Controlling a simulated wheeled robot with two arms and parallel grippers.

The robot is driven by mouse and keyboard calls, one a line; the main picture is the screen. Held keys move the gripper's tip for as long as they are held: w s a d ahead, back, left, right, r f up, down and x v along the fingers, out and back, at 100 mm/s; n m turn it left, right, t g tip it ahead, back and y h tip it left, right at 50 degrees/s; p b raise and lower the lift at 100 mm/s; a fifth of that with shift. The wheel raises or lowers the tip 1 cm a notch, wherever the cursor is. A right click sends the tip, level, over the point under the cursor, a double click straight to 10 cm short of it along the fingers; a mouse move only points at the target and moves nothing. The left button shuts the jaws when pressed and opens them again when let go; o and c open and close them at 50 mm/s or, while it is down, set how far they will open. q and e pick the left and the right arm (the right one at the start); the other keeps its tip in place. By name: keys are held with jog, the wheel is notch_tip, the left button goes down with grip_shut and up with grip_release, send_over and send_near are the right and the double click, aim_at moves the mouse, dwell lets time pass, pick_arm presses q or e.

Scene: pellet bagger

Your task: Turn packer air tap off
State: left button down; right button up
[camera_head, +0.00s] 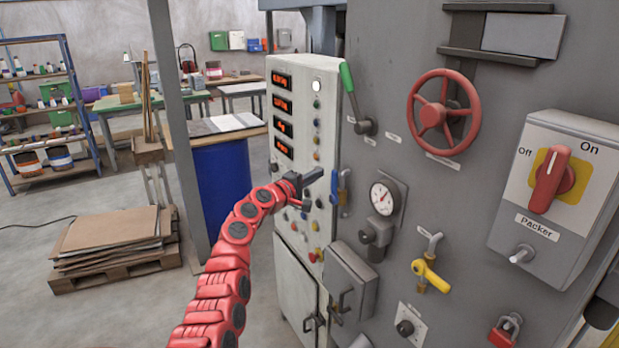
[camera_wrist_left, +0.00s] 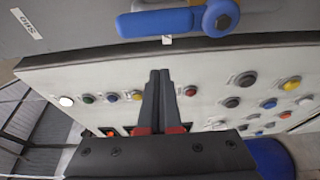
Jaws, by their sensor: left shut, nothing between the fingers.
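A tap with a blue lever handle (camera_head: 341,187) is on the grey machine front, just right of the control cabinet's edge. In the left wrist view the blue handle (camera_wrist_left: 155,23) lies lengthwise across the top, with its round hub at its right end. A yellow-handled tap (camera_head: 430,273) sits lower right on the same panel. I cannot read a label naming either as the air tap. My left gripper (camera_head: 313,177) is shut and empty, just left of the blue handle and apart from it; its closed fingers (camera_wrist_left: 160,75) point toward it. My right gripper is out of view.
The white control cabinet (camera_head: 300,100) with buttons and red displays stands behind my left gripper. A green-handled lever (camera_head: 353,92), red handwheel (camera_head: 443,112), pressure gauge (camera_head: 383,197) and Packer switch box (camera_head: 556,190) project from the panel. A grey box (camera_head: 350,283) juts out below.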

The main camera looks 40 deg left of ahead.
aim_at(334, 187)
pick_arm(q)
jog(key=d+p, duration=0.1)
jog(key=s+d+p, duration=0.1)
jog(key=d+p, duration=0.1)
jog(key=shift+s+d, duration=0.3)
dwell(0.4)
